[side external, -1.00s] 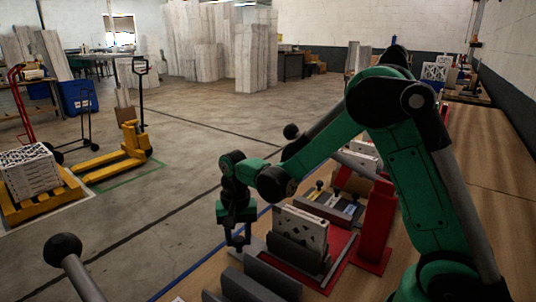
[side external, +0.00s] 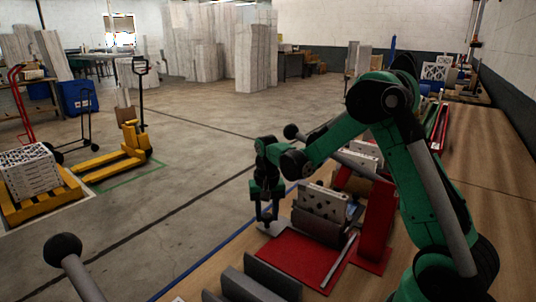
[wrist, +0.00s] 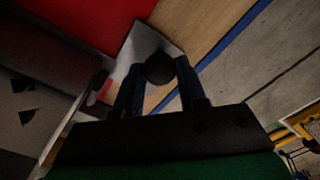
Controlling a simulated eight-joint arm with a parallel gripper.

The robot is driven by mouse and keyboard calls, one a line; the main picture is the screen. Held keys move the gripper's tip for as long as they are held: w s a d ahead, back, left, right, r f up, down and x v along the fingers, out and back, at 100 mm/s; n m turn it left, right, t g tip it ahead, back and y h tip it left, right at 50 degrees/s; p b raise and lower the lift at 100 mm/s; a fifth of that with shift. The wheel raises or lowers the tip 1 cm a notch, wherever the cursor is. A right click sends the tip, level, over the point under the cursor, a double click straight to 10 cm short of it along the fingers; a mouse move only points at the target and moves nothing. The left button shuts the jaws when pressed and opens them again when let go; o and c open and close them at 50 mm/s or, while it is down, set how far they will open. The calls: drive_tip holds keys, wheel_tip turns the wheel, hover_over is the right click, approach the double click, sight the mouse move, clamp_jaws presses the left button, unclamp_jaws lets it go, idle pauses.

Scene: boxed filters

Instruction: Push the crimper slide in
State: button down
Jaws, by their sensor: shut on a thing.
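The crimper has a red base plate (side external: 298,258) and a red upright block (side external: 377,225). Its grey slide (side external: 318,227) carries a white filter box (side external: 325,202) with dark triangular holes. My gripper (side external: 267,218) points down at the slide's near left end. In the wrist view the fingers of my gripper (wrist: 160,72) are closed around a round black knob (wrist: 160,68). The knob is at the end of the slide's grey plate (wrist: 146,42). The far side of the slide is partly hidden behind the filter box and the red block.
Grey upright plates (side external: 262,276) stand on the bench in front of the red base. A blue line (side external: 215,256) runs along the bench's left edge, with open floor beyond. A yellow pallet jack (side external: 125,150) stands farther off.

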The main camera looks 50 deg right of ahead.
drive_tip(key=shift+d, duration=0.35)
drive_tip(key=c, duration=0.5)
unclamp_jaws()
drive_tip(key=shift+r, duration=0.1)
drive_tip(key=shift+r, duration=2.75)
drive_tip(key=shift+a, duration=0.1)
